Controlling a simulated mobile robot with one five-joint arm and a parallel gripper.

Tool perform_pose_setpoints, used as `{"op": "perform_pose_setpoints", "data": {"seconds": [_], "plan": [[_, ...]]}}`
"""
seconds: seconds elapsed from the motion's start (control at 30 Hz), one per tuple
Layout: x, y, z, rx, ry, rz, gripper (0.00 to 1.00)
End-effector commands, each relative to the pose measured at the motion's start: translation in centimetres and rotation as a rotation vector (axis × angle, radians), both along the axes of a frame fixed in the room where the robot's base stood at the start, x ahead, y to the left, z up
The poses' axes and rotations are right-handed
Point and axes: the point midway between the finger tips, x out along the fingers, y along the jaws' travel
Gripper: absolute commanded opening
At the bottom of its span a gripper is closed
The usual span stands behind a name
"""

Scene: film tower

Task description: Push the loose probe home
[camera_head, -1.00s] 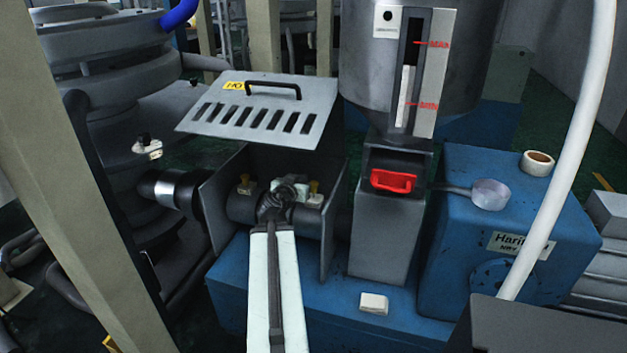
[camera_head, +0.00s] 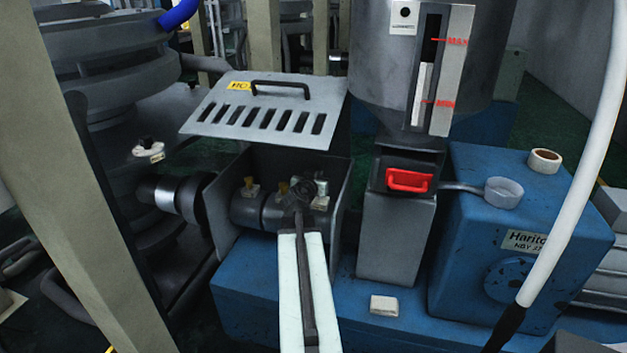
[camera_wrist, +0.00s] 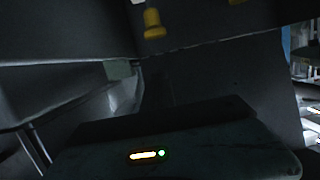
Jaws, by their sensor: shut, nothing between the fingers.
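Yellow-topped probes stand on the grey barrel under the raised slotted cover: a left probe (camera_head: 249,183) and a middle probe (camera_head: 282,188). Farther right, a pale fitting (camera_head: 321,186) is partly covered by my wrist. My gripper (camera_head: 301,191) is at the right part of the barrel, shut and empty; its fingertips are hard to make out against the dark barrel. In the wrist view a yellow probe top (camera_wrist: 152,23) hangs into the picture at the upper middle, and another is cut by the top edge. I cannot tell which probe is loose, or whether my gripper touches one.
The slotted cover (camera_head: 265,106) is tilted open above the barrel, and metal side walls (camera_head: 341,215) flank it. A hopper (camera_head: 380,70) with a red-handled slide (camera_head: 408,181) stands to the right. A white pipe (camera_head: 575,170) crosses the right side; a beige post (camera_head: 65,170) crosses the left.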

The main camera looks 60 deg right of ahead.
Motion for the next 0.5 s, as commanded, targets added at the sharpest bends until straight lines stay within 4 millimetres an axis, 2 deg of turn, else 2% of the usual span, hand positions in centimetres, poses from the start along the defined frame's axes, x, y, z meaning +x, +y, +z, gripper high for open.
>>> {"op": "perform_pose_setpoints", "data": {"seconds": [0.17,0.2,0.3,0.5], "plan": [[0.8,-3.4,-1.1,-0.001,0.000,0.003,0.00],[0.5,-2.9,-2.7,0.000,0.000,0.003,0.00],[0.7,-2.7,-4.0,0.000,0.000,0.007,0.00],[1.2,-2.3,-4.9,0.000,0.000,0.015,0.00]]}}
